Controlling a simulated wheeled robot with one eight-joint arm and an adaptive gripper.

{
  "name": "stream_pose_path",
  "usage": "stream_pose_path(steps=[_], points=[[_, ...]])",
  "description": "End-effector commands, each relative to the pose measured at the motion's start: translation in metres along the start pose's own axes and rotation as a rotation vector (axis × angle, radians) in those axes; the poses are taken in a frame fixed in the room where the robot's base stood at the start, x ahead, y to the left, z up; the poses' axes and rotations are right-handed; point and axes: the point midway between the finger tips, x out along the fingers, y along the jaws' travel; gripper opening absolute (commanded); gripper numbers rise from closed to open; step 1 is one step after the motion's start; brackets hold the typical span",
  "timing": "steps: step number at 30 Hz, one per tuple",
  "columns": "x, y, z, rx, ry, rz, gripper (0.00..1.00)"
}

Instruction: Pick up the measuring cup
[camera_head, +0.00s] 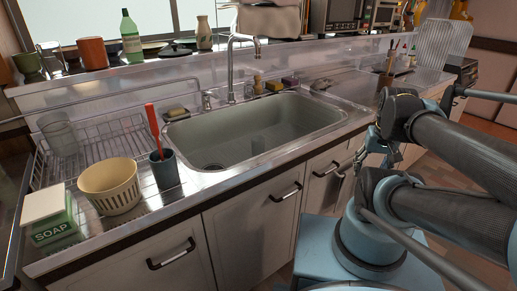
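A clear, see-through cup (59,135) stands in the wire dish rack (112,146) at the left of the counter. It looks like the measuring cup, but I see no markings on it at this size. My arm is folded at the right side of the view, far from the cup. What seems to be my gripper (391,153) is small and partly hidden among the arm links, in front of the counter. I cannot make out its fingertips.
A cream basket (110,187), a dark blue cup (164,170) holding a red-handled utensil, and a soap box (47,217) stand near the rack. The sink (250,130) is empty. A bottle (131,37) and an orange cup (92,54) stand on the ledge behind.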

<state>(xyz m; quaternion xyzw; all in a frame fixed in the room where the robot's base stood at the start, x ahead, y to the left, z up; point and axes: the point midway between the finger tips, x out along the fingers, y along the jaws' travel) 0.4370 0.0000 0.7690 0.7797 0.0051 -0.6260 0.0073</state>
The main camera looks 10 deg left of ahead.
Motion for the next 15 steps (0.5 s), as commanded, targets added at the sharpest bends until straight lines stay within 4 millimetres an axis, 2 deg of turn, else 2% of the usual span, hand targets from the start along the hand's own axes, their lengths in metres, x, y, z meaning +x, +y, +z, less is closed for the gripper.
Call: stream_pose_path(steps=[2, 8, 12, 15], points=[[-0.009, 0.0, -0.021, 0.007, 0.04, -0.001, 0.72], [-0.043, -0.009, -0.111, 0.061, 0.207, -0.023, 0.72], [-0.06, -0.028, -0.163, 0.132, 0.265, -0.061, 0.72], [-0.064, -0.046, -0.189, 0.196, 0.263, -0.091, 0.72]])
